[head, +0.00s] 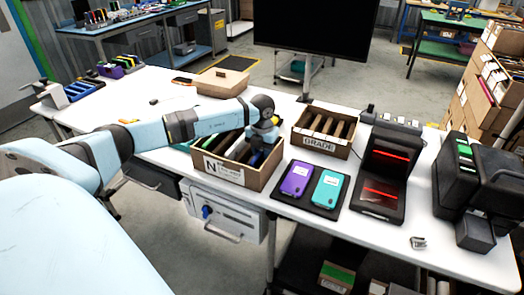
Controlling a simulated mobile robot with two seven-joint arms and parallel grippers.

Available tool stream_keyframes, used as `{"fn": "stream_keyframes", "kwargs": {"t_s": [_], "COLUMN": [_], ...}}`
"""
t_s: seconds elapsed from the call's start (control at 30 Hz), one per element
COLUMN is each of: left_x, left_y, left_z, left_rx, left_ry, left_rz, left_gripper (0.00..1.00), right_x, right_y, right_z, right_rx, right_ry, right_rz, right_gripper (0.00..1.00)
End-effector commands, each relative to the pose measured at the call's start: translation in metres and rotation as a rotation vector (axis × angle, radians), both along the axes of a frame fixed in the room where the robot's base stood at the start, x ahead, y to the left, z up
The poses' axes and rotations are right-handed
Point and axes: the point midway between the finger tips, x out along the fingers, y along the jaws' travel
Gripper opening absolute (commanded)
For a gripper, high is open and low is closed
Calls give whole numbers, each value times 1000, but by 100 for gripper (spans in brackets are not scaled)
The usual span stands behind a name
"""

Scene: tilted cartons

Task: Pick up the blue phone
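My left arm comes in from the left, and its gripper (257,150) points down into the right part of an open cardboard carton (226,175) marked N. Dark and light upright slots or items (226,158) show inside the carton. A small dark blue patch (257,159) shows at the gripper's fingers; I cannot tell if it is the blue phone or part of the gripper. The fingers are too small and hidden to tell open from shut. A purple phone (297,178) and a teal phone (328,188) lie on a black tray (311,207). My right gripper is not in view.
A carton marked GRADE (319,144) with empty-looking slots stands right of the N carton. A black stand with red-lit strips (385,172) and black machines (470,180) fill the right side. A closed cardboard box (222,83) lies behind my arm.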

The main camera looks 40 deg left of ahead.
Motion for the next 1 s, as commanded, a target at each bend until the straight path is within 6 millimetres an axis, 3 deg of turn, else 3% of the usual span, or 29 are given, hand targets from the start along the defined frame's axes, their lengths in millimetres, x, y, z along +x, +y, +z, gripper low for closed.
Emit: {"fn": "stream_keyframes", "kwargs": {"t_s": [0.23, 0.33, 0.37, 0.77, 1.0], "left_x": [0, 0, 0, 1, 1], "left_y": [0, 0, 0, 0, 1], "left_z": [-2, -2, -2, 4, 35], "left_rx": [0, 0, 0, 0, -1], "left_ry": [-2, -2, -2, -3, -4], "left_rz": [1, 1, 1, 1, 1], "left_gripper": [26, 3, 0, 0, 0], "right_x": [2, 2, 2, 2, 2], "right_y": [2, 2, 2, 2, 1], "right_z": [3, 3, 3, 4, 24], "right_rx": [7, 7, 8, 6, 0], "right_ry": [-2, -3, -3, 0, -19], "right_rz": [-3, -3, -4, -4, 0], "right_gripper": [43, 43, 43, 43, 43]}}
